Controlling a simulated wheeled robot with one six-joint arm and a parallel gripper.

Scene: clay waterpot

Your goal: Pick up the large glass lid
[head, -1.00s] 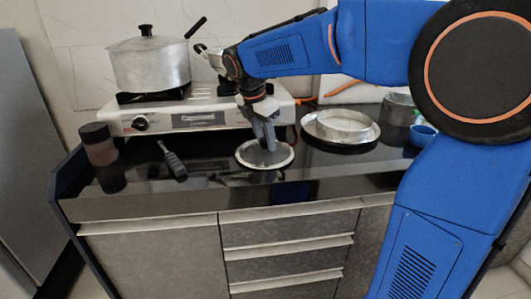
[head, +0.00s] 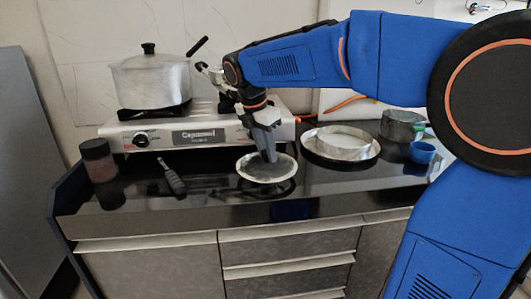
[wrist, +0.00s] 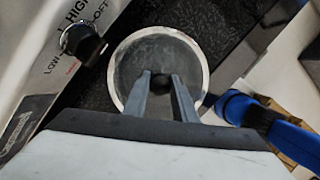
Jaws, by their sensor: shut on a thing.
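The large glass lid (head: 252,174) is a round, dark see-through disc with a pale metal rim and a dark knob at its middle. In the head view it hangs slightly tilted, a little above the black counter, with a dark shadow or reflection below it. My gripper (head: 271,159) points down at it and is shut on its knob. In the wrist view the lid (wrist: 133,59) lies beyond my two fingers (wrist: 161,82), which close around the dark knob.
The stove (head: 190,135) stands behind, carrying a lidded pot (head: 151,82). A dark-handled tool (head: 172,178) and a jar (head: 98,160) are at left. Round metal pans (head: 341,147), a small pot (head: 399,126) and a blue cup (head: 422,153) are at right. The counter's front edge (head: 240,213) is near.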

